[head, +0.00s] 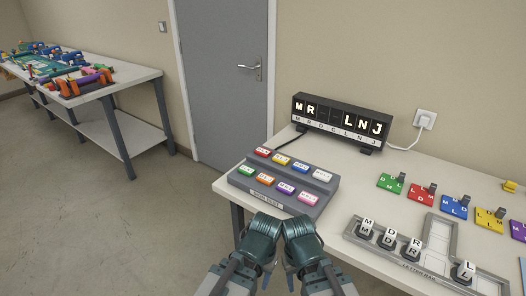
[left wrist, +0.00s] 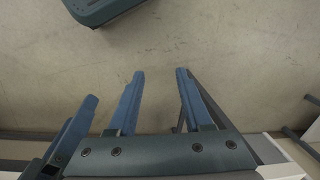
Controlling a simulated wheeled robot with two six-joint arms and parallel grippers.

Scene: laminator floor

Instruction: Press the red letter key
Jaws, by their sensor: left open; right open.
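The red letter key (head: 262,151) is at the far left corner of the grey key panel (head: 323,204), in the back row. Its letters are too small to read. My right gripper (head: 299,226) is open, at the panel's front edge, in front of and to the right of the red key. My left gripper (head: 264,224) is beside it, also open and apart from the red key. In the left wrist view the left gripper's blue fingers (left wrist: 160,75) stand apart with bare floor behind them. The key panel is not seen there.
Other coloured keys share the panel. A black letter display (head: 342,122) showing lit letters stands behind it. A letter rail (head: 418,267) with letter blocks and several coloured tiles (head: 421,194) lie to the right. A grey door (head: 224,80) and a cluttered side table (head: 130,77) are at left.

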